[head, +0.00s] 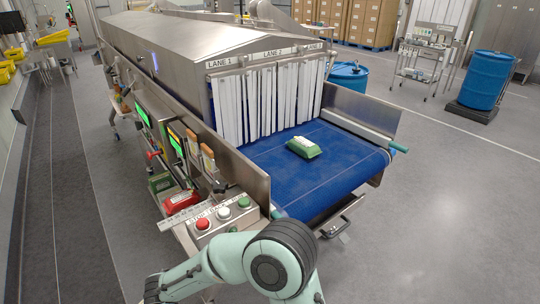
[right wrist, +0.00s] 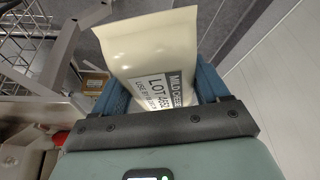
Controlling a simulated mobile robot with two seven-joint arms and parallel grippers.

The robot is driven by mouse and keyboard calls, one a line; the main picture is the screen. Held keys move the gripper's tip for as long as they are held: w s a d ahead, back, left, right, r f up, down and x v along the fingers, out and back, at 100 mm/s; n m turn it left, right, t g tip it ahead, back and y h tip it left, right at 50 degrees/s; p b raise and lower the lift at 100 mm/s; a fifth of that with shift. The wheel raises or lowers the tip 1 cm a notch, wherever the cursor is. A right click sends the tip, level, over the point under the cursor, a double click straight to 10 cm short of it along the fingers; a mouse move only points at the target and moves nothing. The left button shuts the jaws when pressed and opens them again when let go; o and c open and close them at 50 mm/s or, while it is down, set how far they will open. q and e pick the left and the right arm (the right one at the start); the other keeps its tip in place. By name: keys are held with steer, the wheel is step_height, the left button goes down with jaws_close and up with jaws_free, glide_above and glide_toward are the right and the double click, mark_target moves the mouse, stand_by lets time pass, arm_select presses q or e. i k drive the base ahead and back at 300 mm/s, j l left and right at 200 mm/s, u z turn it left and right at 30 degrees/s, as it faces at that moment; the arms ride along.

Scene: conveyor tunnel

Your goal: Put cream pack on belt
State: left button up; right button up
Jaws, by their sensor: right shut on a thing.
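The cream pack (right wrist: 148,48) is a cream-coloured bag with a grey and white printed label reading "MILD CHEESE" and a lot number. My right gripper (right wrist: 160,86) is shut on it in the right wrist view, with a blue finger on each side. The pack's lower end is hidden behind the gripper body. The blue belt (head: 335,170) comes out of the steel tunnel in the head view. Neither the held pack nor the right gripper shows in the head view. My left gripper is in neither view.
A green and white pack (head: 303,147) lies on the belt in front of white strip curtains (head: 262,105) under lane signs. Steel side guards (head: 362,115) flank the belt. A button box (head: 222,217) stands at the near left corner. The belt's front part is bare.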

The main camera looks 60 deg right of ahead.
mark_target(266, 170)
steer(key=k+l+u, duration=0.3)
steer(key=k+l, duration=0.3)
steer(key=k+l+u, duration=0.1)
steer(key=k+l, duration=0.55)
